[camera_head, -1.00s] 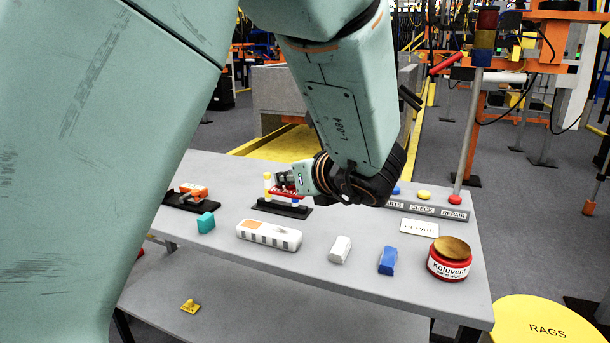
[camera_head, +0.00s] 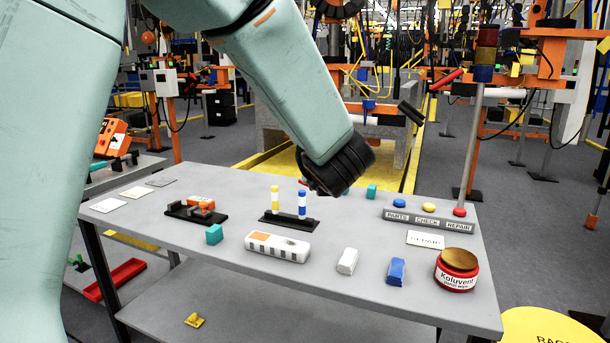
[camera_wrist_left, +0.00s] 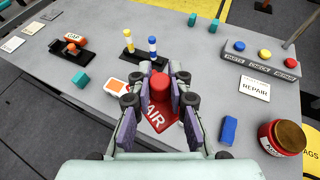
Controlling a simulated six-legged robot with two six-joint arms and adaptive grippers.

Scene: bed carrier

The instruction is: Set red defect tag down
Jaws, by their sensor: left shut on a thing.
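The red defect tag (camera_wrist_left: 156,113), with white lettering partly hidden and a red knob on top, is between the fingers of my left gripper (camera_wrist_left: 161,84) in the left wrist view. The gripper is shut on it. It appears above the table, but its height is unclear. In the head view my dark wrist covers the gripper and nearly all of the tag. A black stand with a yellow-banded and a blue-banded post (camera_head: 288,220) is left of my wrist; it also shows in the left wrist view (camera_wrist_left: 143,56). My right gripper is not in view.
A white REPAIR card (camera_head: 425,239) lies before the grey button box (camera_head: 430,216). A red Koluvent jar (camera_head: 456,272), blue block (camera_head: 396,271), white block (camera_head: 347,261) and white device (camera_head: 278,247) line the front. Bare grey tabletop (camera_head: 365,222) lies between.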

